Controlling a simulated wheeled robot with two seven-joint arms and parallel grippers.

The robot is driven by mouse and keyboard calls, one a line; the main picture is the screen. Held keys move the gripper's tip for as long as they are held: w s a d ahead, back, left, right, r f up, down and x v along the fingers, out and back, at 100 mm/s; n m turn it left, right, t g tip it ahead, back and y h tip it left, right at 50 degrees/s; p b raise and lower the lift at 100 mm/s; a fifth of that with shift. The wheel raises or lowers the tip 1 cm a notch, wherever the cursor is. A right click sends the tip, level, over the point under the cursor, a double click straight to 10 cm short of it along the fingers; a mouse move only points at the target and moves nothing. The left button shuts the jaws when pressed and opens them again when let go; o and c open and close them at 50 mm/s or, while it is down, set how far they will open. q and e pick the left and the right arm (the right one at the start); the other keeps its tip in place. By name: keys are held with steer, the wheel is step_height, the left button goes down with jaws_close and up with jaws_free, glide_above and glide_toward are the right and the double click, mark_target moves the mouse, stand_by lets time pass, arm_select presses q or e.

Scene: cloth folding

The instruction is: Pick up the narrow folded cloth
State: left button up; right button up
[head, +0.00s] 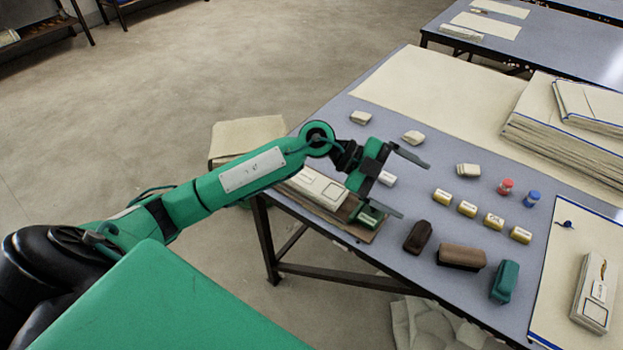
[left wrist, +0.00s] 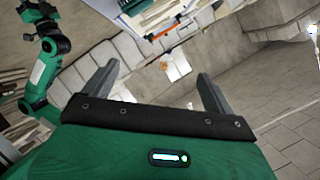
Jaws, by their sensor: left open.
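A narrow folded cream cloth (head: 594,292) with a label lies on a cream, blue-edged mat (head: 552,270) at the table's right front. Another narrow cream bundle (head: 318,187) lies at the table's left edge, partly hidden behind my left arm. My left gripper (head: 408,181) is open and empty above the left part of the table, well left of the labelled cloth. Its two fingers also show in the left wrist view (left wrist: 157,88), apart with nothing between them. A green arm at the upper left of that view, apparently my right, has an end (left wrist: 42,14) too small to read.
Small boxes (head: 468,209), red (head: 506,187) and blue (head: 531,198) spools, brown blocks (head: 461,257) and a green block (head: 505,282) stand between my left gripper and the labelled cloth. Stacked cloths (head: 560,135) fill the back right. Bare table (head: 345,105) shows at the back left.

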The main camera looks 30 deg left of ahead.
arm_select(q)
steer(key=w+a+f+n+g+y, duration=0.1)
steer(key=a+f+y, duration=0.1)
steer(key=a+y, duration=0.25)
steer(key=w+a+f+y, duration=0.2)
steer(key=a+y, duration=0.1)
steer(key=a, duration=0.3)
steer(key=n+g+y, duration=0.1)
steer(key=n+y, duration=0.4)
steer(key=y, duration=0.2)
glide_above(303, 175)
steer(key=f, duration=0.6)
steer(key=shift+s, duration=0.4)
steer(key=f, duration=0.5)
steer(key=shift+w+f, duration=0.15)
steer(key=shift+w, duration=0.2)
arm_select(e)
step_height(303, 175, down, 8)
steer(key=s, duration=0.2)
steer(key=shift+s, duration=0.15)
arm_select(q)
steer(key=shift+c, duration=0.4)
steer(key=c, duration=1.1)
